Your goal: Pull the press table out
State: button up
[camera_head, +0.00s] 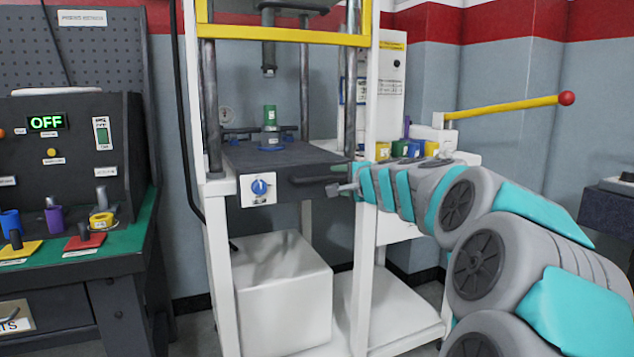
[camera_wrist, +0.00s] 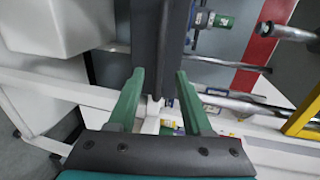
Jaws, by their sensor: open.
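The press table (camera_head: 245,156) is a dark slab set in the white press frame, with a green fitting (camera_head: 270,118) standing on it. A dark bar handle (camera_head: 308,181) runs along its front face, right of a blue knob (camera_head: 260,187). My gripper (camera_head: 342,189) is at the handle's right end, partly hidden by its own arm. In the wrist view the green fingers (camera_wrist: 160,73) are spread apart. The dark handle and table edge (camera_wrist: 152,40) extend between and ahead of them. Contact with the handle cannot be told.
A white box (camera_head: 283,290) stands below the table. A yellow lever with a red ball (camera_head: 510,107) sticks out to the right. A control bench with an OFF display (camera_head: 46,122) is at left. Colored blocks (camera_head: 400,149) sit behind my wrist.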

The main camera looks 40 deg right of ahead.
aim_at(327, 179)
jog(key=shift+x, duration=3.6)
jog(key=shift+a, duration=0.1)
grip_shut()
jog(key=shift+f, duration=0.1)
